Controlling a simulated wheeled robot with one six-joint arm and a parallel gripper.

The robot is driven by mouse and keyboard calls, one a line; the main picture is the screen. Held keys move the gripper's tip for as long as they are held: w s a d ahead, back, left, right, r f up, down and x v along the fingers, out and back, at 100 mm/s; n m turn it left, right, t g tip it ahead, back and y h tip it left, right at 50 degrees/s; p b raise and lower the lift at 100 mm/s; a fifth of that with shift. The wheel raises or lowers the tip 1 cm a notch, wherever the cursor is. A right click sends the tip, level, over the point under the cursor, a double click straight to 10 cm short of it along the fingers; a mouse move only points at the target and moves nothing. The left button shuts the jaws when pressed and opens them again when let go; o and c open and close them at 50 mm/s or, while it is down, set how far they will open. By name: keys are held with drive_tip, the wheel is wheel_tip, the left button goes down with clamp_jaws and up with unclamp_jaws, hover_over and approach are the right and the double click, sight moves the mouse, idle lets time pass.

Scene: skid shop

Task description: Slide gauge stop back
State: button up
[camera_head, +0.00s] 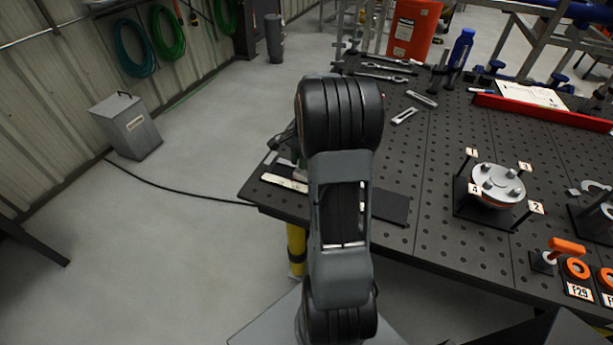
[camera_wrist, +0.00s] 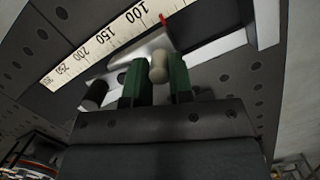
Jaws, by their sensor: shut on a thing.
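In the wrist view, the gauge stop's pale knob (camera_wrist: 159,68) stands between the two green fingers of my gripper (camera_wrist: 158,82), which is shut on it. A light metal part of the stop shows behind the knob, against the rail. A white scale (camera_wrist: 95,50) runs alongside, with numbers rising from 100 toward the lower left. A red pointer (camera_wrist: 163,20) sits just past the 100 label, away from the higher numbers. In the head view, the scale (camera_head: 285,183) lies at the near left table corner; my arm hides the stop and most of the gripper.
The black perforated table (camera_head: 420,215) carries a numbered flange fixture (camera_head: 497,187) and orange-handled gauges (camera_head: 567,247) to the right. Wrenches (camera_head: 381,77) lie at the back. A dark cylinder (camera_wrist: 95,95) sits by the scale left of my fingers. Open floor lies left of the table.

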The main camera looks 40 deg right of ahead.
drive_tip(key=shift+s+d, duration=0.3)
drive_tip(key=shift+s, duration=0.25)
drive_tip(key=shift+s+d, duration=0.3)
drive_tip(key=shift+s, duration=0.3)
drive_tip(key=shift+s+d, duration=0.35)
drive_tip(key=shift+s, duration=0.25)
drive_tip(key=shift+s+d, duration=0.3)
drive_tip(key=shift+s, duration=0.3)
drive_tip(key=shift+s+d, duration=0.3)
drive_tip(key=shift+s, duration=0.2)
drive_tip(key=shift+s+d, duration=0.25)
drive_tip(key=shift+s, duration=0.2)
drive_tip(key=o, duration=1)
drive_tip(key=shift+o, duration=0.2)
drive_tip(key=shift+r, duration=0.15)
